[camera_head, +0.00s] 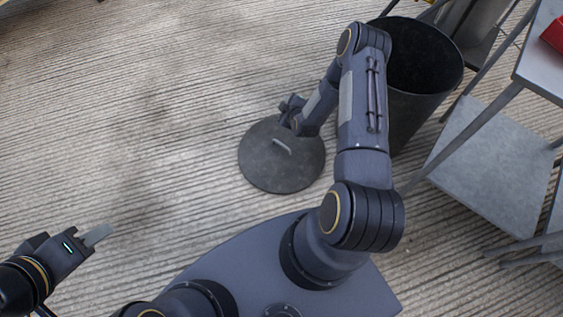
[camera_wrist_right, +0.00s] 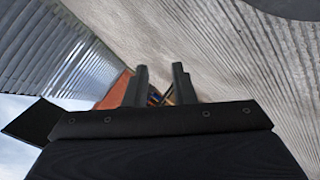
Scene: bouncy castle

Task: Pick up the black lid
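The black lid (camera_head: 268,172) is a round dark disc with a small light handle (camera_head: 283,146) in its middle. It appears to lie flat on the floor in front of my base. My right gripper (camera_head: 291,108) is over the lid's far edge in the head view, beyond the handle, and partly hidden by its own arm. In the right wrist view its two fingers (camera_wrist_right: 160,74) stand apart with nothing held between them. A dark curved edge, probably the lid (camera_wrist_right: 292,7), shows at the top right there. My left gripper (camera_head: 97,236) is at the lower left, far from the lid; its finger gap is unclear.
An open black bin (camera_head: 425,65) stands beyond my right arm. A grey metal shelf table (camera_head: 490,160) is at the right, with a red object (camera_head: 555,35) on top. The ridged floor (camera_head: 130,120) is clear to the left of the lid.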

